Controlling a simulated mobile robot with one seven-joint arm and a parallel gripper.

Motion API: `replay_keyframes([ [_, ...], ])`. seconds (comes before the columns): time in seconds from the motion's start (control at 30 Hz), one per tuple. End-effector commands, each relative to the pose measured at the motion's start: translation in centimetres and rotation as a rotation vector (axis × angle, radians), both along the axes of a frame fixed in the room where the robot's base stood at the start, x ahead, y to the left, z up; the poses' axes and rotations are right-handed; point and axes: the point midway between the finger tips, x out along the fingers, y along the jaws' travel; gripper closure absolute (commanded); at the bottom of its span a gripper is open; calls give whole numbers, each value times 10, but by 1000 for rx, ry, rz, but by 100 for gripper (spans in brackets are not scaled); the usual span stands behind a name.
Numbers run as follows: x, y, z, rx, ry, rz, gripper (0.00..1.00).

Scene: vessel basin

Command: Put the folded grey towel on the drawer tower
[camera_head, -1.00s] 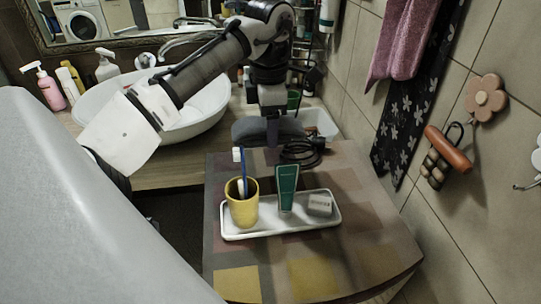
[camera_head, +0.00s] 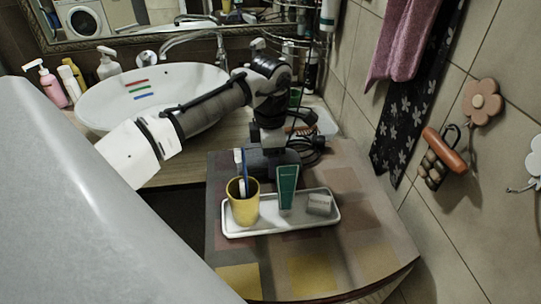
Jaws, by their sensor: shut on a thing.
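The drawer tower (camera_head: 347,246) has a patchwork top of brown, grey and yellow squares. My gripper (camera_head: 268,147) is over the far left part of that top, shut on the folded grey towel (camera_head: 262,164). The towel shows as a dark grey shape behind the yellow cup and the green tube, which partly hide it. I cannot tell whether the towel touches the top. The fingertips are not clearly visible.
A white tray (camera_head: 262,231) on the tower holds the yellow cup (camera_head: 243,209) with toothbrushes, the green tube (camera_head: 287,187) and a small grey block (camera_head: 320,204). Black cable coils lie behind. A white basin (camera_head: 95,105) is at left; a tiled wall rises at right.

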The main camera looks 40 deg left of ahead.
Motion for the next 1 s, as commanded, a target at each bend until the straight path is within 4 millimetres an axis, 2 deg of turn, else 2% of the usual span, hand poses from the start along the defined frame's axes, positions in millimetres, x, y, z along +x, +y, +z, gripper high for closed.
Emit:
replay_keyframes([
  [0.03,0,0,-3,-1,0,-1,61],
  [0.07,0,0,-2,0,0,-1,36],
  [0.2,0,0,-1,0,0,0,18],
  [0.47,0,0,-1,0,0,0,17],
  [0.63,1,0,8,2,-1,0,17],
  [0.77,1,0,31,2,-3,0,17],
  [1.0,1,0,84,2,-3,0,17],
])
